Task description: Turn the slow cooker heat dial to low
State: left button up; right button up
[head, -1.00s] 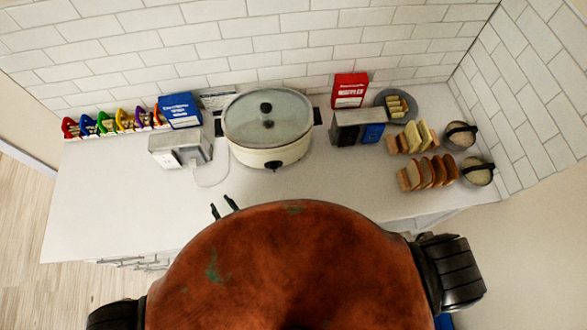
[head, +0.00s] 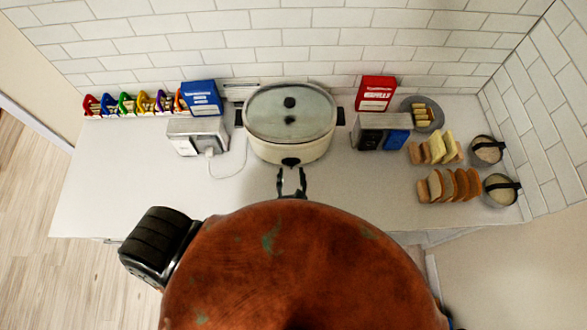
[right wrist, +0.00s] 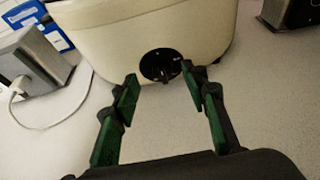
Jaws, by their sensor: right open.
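The slow cooker (head: 290,148) is a cream oval pot with a glass lid, standing on the white counter against the tiled wall. Its black heat dial (head: 290,162) is low on the front; the dial also shows in the right wrist view (right wrist: 160,66). The dial's marking is too small to read. My right gripper (head: 291,173) is open, just in front of the dial. In the right wrist view the green-padded fingers (right wrist: 161,80) are spread, with the dial beyond and between their tips and no clear contact. My left gripper is not in view.
Bread slices (head: 449,186) lie farther right. The front counter is clear.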

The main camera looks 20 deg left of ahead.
aim_at(291, 166)
jog(key=b+x, duration=0.2)
jog(key=x, duration=0.1)
jog(key=shift+w+f, duration=0.1)
jog(key=shift+f, duration=0.2)
jog(key=shift+w+a+b, duration=0.25)
jog(key=shift+w+b, duration=0.2)
jog(key=shift+c, duration=0.2)
grip_shut()
